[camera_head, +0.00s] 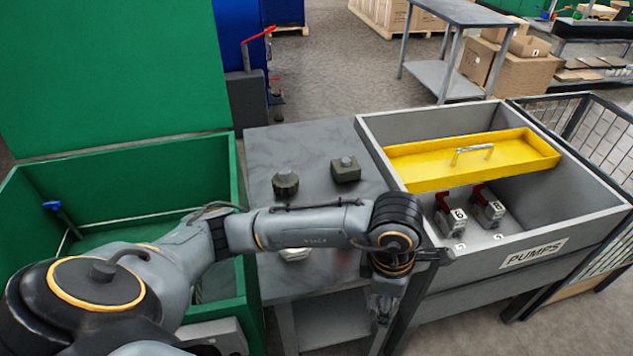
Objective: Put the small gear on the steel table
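A grey steel-topped table (262,145) stands in the middle. On it are a dark many-sided part (285,183) and a dark square block (345,170), each with a raised knob. A pale part (294,254) lies near the front, mostly covered by my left arm. I cannot make out a small gear for sure. My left arm reaches across the table from the left. My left gripper (383,305) points down at the table's front right corner; its fingers are too small and dark to read. My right gripper is out of view.
Right of the table is a grey bin labelled PUMPS (533,254), holding a yellow tray (410,172) with a handle and two numbered red-and-grey parts (452,214). A green open crate (150,177) stands at left. The table's back is clear.

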